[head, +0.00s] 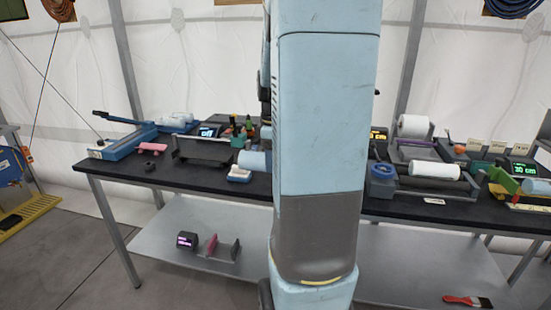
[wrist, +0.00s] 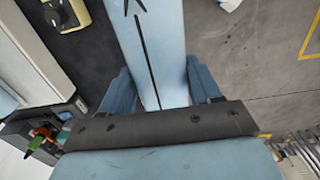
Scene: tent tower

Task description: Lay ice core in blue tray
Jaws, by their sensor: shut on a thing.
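In the wrist view my gripper (wrist: 160,84) has its two blue fingers on either side of a long pale blue bar, the ice core (wrist: 160,50). A black line with an arrow mark runs along it. The gripper is shut on the core, which points away toward the top of the picture. In the head view my own arm hides the gripper. A pale blue cylinder end (head: 254,161) shows left of the arm; I cannot tell if it is the held core. A blue tray-like holder (head: 172,128) with white pieces stands at the back left; I cannot tell whether it is the blue tray.
A black-topped table (head: 130,171) carries several instruments, small bottles (head: 247,126) and a white roll on a grey stand (head: 434,170). A lower shelf (head: 180,232) holds a small display device. In the wrist view, bare floor (wrist: 260,70) lies right of the core.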

